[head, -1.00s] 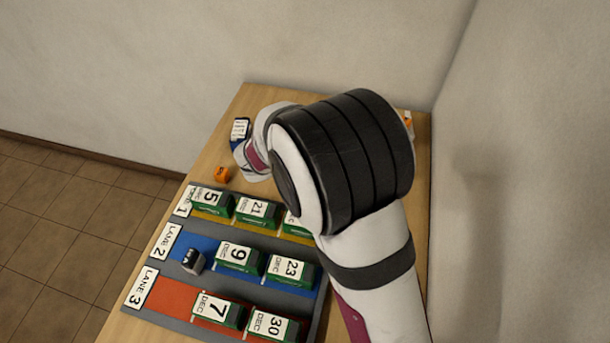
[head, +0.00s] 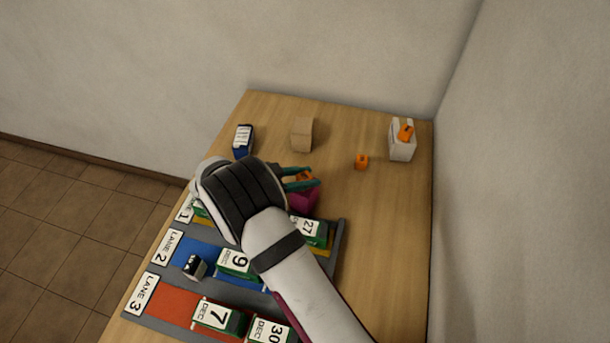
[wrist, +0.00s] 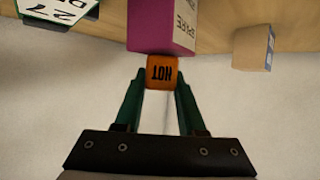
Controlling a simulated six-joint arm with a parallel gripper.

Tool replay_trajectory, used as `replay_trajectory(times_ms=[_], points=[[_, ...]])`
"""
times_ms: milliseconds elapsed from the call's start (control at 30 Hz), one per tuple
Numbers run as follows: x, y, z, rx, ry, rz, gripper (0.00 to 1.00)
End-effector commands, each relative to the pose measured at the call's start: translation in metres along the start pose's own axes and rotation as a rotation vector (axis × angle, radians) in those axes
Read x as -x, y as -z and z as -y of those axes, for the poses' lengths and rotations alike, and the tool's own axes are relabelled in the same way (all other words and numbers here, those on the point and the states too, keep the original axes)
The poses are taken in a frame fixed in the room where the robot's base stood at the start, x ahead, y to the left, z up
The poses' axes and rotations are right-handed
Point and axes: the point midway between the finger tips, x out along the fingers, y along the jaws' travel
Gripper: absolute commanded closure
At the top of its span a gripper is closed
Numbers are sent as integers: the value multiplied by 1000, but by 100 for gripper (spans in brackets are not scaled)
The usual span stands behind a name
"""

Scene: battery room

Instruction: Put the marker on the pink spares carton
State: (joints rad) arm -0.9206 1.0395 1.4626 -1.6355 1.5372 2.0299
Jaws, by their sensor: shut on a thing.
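My gripper (head: 301,178) is shut on an orange cube marker (wrist: 162,72), held between its green fingertips. The marker's face reads "NOT", upside down in the wrist view. The pink spares carton (head: 305,200) stands on the table just behind the tray, partly hidden by the gripper. In the wrist view, which shows the scene upside down, the carton (wrist: 152,24) is right by the marker. The marker is at the level of the carton's top; I cannot tell whether they touch.
A cardboard box (head: 302,134), a blue box (head: 243,140) and a white box (head: 402,147) with an orange cube on top stand at the back. Another orange cube (head: 361,161) lies on the table. The lane tray (head: 337,262) holds several green boxes and a dark cube (head: 195,267). The table's right side is clear.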

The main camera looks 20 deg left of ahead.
Motion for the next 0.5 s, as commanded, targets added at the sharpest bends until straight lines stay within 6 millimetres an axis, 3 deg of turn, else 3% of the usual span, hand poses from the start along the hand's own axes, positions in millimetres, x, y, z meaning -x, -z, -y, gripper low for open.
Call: replay_trajectory(times_ms=[67,100,267,500], points=[[0,-1,0,0,0,0,100],[-1,-2,0,0,0,0,59],[-1,-1,0,0,0,0,31],[-1,-1,0,-1,0,0,31]])
